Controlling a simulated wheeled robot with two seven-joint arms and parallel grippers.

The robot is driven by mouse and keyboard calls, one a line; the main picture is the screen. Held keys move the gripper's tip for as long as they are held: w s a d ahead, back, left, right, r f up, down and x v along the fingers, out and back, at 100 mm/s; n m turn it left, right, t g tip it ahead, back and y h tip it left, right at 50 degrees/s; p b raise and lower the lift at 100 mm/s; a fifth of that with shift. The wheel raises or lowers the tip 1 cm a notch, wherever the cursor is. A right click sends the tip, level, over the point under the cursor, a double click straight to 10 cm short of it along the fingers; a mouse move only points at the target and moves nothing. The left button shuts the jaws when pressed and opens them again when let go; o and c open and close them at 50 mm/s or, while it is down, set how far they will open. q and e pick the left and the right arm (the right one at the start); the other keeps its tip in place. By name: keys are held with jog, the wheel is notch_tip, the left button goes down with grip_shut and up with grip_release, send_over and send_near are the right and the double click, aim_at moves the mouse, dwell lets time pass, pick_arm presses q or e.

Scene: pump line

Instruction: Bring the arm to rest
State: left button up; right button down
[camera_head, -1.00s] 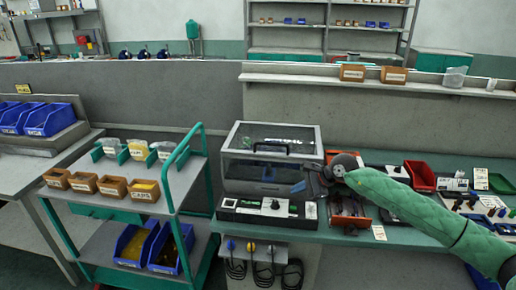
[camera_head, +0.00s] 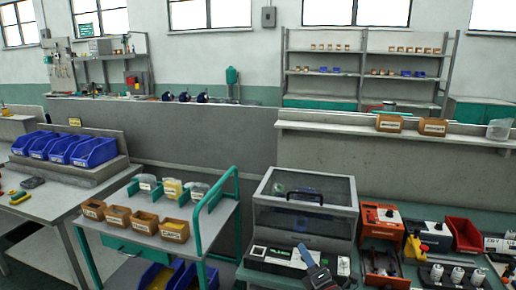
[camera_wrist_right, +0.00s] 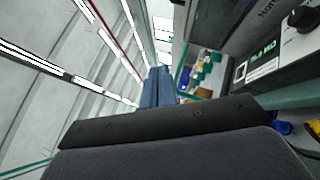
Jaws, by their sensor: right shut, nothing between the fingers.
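My right gripper (camera_head: 307,257) shows at the bottom of the head view, in front of the clear-lidded box (camera_head: 305,203) and over the dark control panel (camera_head: 283,262). In the right wrist view its blue fingers (camera_wrist_right: 157,88) are together, with nothing between them. The fingers point up and away in that view, past the dark gripper body. Most of my right arm is below the head view's edge. My left gripper is not in view.
A green-railed cart (camera_head: 205,222) with small orange bins stands left of the bench. Right of the clear-lidded box are an orange unit (camera_head: 381,222), a red bin (camera_head: 463,235) and small parts. A shelf ledge (camera_head: 350,128) runs behind. The floor at lower left is partly visible.

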jog(key=s+d+f+m+g+h, duration=0.35)
jog(key=s+f+m+h, duration=0.2)
jog(key=f+m, duration=0.3)
jog(key=s+d+f+m+g+h, duration=0.3)
jog(key=s+d+f+m+h, duration=0.2)
jog(key=s+f+m, duration=0.3)
jog(key=s+f+m+g+y, duration=0.1)
jog(key=s+f+m+g, duration=0.35)
jog(key=s, duration=0.65)
jog(key=s+f+m+g+y, duration=0.1)
jog(key=s+f+m+g, duration=0.35)
jog(key=s, duration=0.65)
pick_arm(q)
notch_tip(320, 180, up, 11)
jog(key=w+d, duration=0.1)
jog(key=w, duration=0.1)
pick_arm(e)
jog(key=a+f+g, duration=0.1)
jog(key=a+f, duration=0.1)
jog(key=f, duration=0.9)
jog(key=s+a+f+g, duration=0.1)
jog(key=a+f+g, duration=0.1)
jog(key=f, duration=1)
jog(key=shift+s+a+y, duration=0.3)
jog(key=shift+a+y, duration=0.05)
jog(key=shift+a, duration=0.5)
